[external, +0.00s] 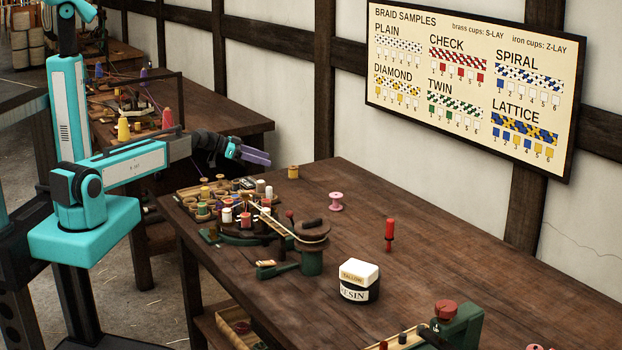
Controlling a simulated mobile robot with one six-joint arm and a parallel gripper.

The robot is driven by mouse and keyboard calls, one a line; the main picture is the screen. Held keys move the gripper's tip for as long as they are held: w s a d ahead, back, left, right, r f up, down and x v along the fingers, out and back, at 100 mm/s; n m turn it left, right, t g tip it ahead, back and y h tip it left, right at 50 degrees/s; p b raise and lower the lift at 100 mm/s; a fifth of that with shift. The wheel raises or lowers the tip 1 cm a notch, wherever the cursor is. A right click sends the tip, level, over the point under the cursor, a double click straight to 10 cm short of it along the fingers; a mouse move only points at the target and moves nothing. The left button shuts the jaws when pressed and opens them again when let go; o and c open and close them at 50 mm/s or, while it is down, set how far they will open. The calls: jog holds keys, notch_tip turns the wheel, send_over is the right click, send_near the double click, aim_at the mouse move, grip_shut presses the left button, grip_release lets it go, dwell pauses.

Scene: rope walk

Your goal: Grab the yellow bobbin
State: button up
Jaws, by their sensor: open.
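A small yellow bobbin (293,173) stands upright on the wooden table near its back left edge, apart from the cluster of spools. My gripper (256,155) is in the air to the left of it and higher in the picture, with purple fingers pointing right. The fingers are open and seen nearly side-on, with nothing visible between them. Other small yellowish spools (205,192) sit among the colored ones at the table's left end; their exact shades are hard to tell.
A green winding device (312,245) stands right of the spool cluster. A pink spool (336,201), a red peg (389,234) and a resin jar (358,291) stand on the table (440,255). Open tabletop lies between them. A yellow cone (123,129) is on the back bench.

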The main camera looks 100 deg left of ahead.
jog(key=p, duration=0.2)
send_near(294, 169)
jog(key=a, duration=0.1)
jog(key=w+a+f, duration=0.1)
jog(key=w+a, duration=0.1)
jog(key=shift+w+a+f, duration=0.15)
jog(key=shift+a+f, duration=0.05)
jog(key=shift+f, duration=0.2)
jog(key=shift+x, duration=0.8)
jog(key=shift+p+x, duration=1.3)
jog(key=shift+x, duration=1.3)
jog(key=shift+d+f, duration=0.1)
jog(key=shift+d, duration=0.05)
jog(key=shift+c, duration=0.4)
jog(key=c, duration=1)
